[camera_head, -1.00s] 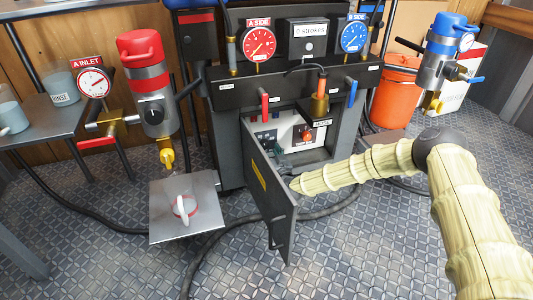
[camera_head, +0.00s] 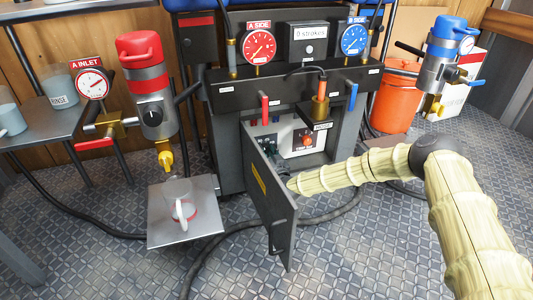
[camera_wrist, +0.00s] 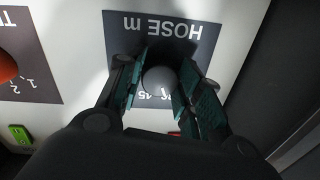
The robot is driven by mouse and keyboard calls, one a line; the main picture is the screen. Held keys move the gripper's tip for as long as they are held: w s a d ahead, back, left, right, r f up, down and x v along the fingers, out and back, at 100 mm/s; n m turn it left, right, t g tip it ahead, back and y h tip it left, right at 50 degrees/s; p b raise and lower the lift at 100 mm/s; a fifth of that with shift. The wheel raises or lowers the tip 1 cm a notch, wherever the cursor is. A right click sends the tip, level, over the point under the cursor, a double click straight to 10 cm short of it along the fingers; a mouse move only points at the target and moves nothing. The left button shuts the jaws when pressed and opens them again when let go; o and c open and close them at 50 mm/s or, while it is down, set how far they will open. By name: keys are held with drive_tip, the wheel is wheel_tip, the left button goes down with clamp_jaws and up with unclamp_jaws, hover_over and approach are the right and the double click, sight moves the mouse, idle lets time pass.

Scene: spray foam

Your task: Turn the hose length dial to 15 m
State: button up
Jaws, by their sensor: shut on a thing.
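The hose length dial (camera_wrist: 158,81) is a round grey knob on a dark plate (camera_wrist: 190,50) marked HOSE m, upside down in the wrist view. My gripper (camera_wrist: 162,84) has its teal finger pads on either side of the knob and is shut on it. A 15 mark shows just below the knob. Other marks are partly covered by the fingers, and I cannot tell where the dial points. In the head view the open cabinet door (camera_head: 268,195) hides most of my gripper.
An orange-red knob (camera_wrist: 6,66) on its own plate sits left of the dial, with a green part (camera_wrist: 19,134) below it. The dark cabinet wall is close on the right.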

drive_tip(key=shift+r, duration=0.1)
drive_tip(key=n+p, duration=0.1)
drive_tip(key=p, duration=0.1)
drive_tip(key=shift+r+p, duration=0.25)
drive_tip(key=shift+p, duration=0.15)
drive_tip(key=n+p, duration=0.3)
drive_tip(key=p, duration=0.1)
drive_tip(key=n+p, duration=0.2)
drive_tip(key=p, duration=0.1)
drive_tip(key=shift+n+p, duration=0.35)
drive_tip(key=shift+n, duration=0.05)
drive_tip(key=shift+d+f+n+p, duration=0.15)
drive_tip(key=shift+f+n+p, duration=0.05)
drive_tip(key=shift+n+p, duration=0.6)
drive_tip(key=shift+w, duration=0.1)
drive_tip(key=o, duration=1)
drive_tip(key=shift+d+f, duration=0.1)
drive_tip(key=shift+o, duration=0.2)
